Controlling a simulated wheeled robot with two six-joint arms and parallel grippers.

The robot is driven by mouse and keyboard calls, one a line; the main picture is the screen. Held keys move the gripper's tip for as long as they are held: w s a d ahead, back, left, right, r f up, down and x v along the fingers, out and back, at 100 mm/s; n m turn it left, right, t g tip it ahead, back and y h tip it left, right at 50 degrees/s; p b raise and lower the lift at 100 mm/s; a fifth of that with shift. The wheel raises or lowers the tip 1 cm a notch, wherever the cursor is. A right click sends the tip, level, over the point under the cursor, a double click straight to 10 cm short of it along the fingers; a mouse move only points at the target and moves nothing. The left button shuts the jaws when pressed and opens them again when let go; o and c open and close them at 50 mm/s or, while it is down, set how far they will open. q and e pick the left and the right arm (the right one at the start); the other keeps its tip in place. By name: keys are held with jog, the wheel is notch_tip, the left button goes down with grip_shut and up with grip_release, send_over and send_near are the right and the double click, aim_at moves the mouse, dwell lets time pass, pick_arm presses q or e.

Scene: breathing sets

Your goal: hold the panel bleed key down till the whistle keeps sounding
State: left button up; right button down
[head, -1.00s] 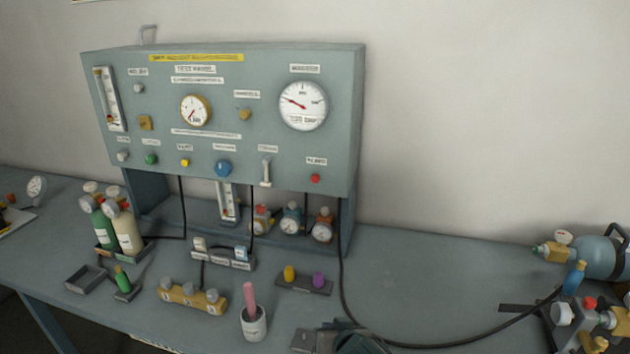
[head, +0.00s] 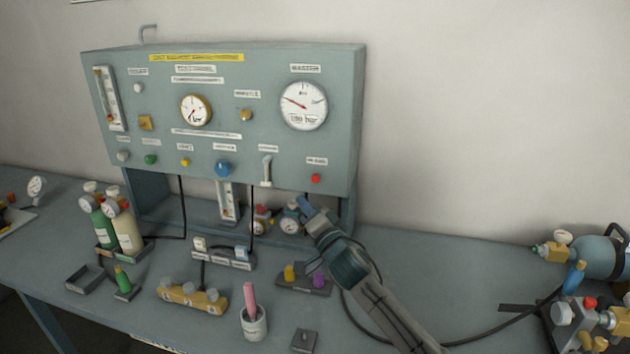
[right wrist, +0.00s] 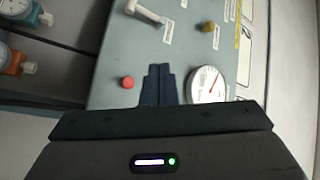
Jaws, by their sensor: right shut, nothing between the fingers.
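A red button (head: 316,178) under a small white label sits at the lower right of the grey-green panel (head: 260,125); its label is too blurred to read surely, so I cannot be certain it is the bleed key. My right gripper (head: 304,203) is shut and empty, in front of the panel's lower edge, below and left of the red button in the head view. In the right wrist view the shut fingertips (right wrist: 159,70) are beside the red button (right wrist: 127,82), apart from it in the picture. My left gripper is not in view.
A white gauge (head: 303,106) and a white lever (head: 266,170) are on the panel near the button. Small regulators (head: 290,220) stand below it, partly behind my arm.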

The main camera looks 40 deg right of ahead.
aim_at(316, 179)
jog(key=shift+w+d, duration=1.45)
jog(key=shift+d, duration=0.25)
jog(key=shift+w+d, duration=1.45)
jog(key=shift+d, duration=0.2)
jog(key=shift+d, duration=0.1)
jog(key=shift+w+d, duration=0.25)
jog(key=shift+w+d, duration=0.35)
jog(key=shift+d, duration=0.05)
dwell(3.9)
